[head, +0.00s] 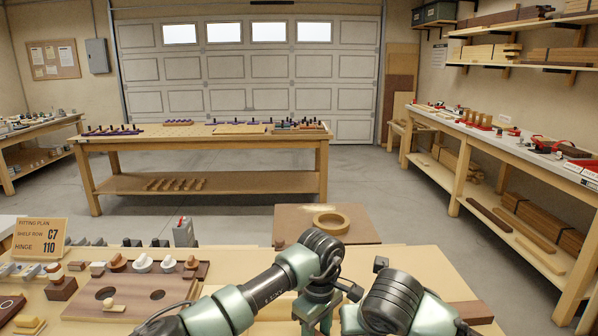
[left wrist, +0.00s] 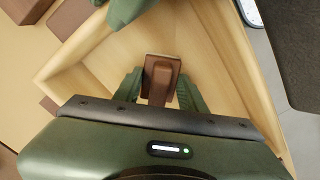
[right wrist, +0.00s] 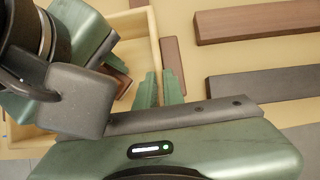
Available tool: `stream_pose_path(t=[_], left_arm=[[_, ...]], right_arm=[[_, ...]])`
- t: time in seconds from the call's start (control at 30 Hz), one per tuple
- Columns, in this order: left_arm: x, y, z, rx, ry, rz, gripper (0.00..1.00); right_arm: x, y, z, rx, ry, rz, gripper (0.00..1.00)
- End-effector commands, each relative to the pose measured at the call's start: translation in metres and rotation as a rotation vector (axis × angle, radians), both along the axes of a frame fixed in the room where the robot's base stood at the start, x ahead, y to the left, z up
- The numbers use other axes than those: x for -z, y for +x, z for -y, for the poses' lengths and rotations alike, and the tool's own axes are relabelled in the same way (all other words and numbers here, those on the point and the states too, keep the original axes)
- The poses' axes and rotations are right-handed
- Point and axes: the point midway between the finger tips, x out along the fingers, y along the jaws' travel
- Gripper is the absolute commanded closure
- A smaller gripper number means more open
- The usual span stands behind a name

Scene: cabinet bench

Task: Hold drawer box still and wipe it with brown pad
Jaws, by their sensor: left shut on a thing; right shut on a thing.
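The drawer box (left wrist: 225,60) is an open light-wood box. Its walls and floor show in the left wrist view, and part of it shows at the left of the right wrist view (right wrist: 151,35). My left gripper (left wrist: 159,90) is inside the box, shut on the brown pad (left wrist: 162,68), which is close to the box floor; contact cannot be told. The pad also shows partly behind my left gripper in the right wrist view (right wrist: 119,80). In the head view my arms hide both fingertips and most of the box.
A brown wood block (right wrist: 250,22) and a dark grey block (right wrist: 265,87) lie beside the box. On the bench left are a brown board with holes (head: 130,296), knobs and a sign (head: 40,238).

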Motion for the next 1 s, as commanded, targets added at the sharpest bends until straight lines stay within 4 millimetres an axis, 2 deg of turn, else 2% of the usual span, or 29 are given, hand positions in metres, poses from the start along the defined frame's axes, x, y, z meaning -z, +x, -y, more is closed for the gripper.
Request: stream_pose_path(t=[0.63,1.0], left_arm=[[0.001,0.0,-0.001,-0.001,0.0,0.001,1.0],[0.001,0.0,-0.023,-0.001,0.0,0.001,1.0]], right_arm=[[0.0,0.0,0.0,0.0,0.0,0.0,1.0],[0.0,0.0,0.0,0.0,0.0,-0.001,1.0]])
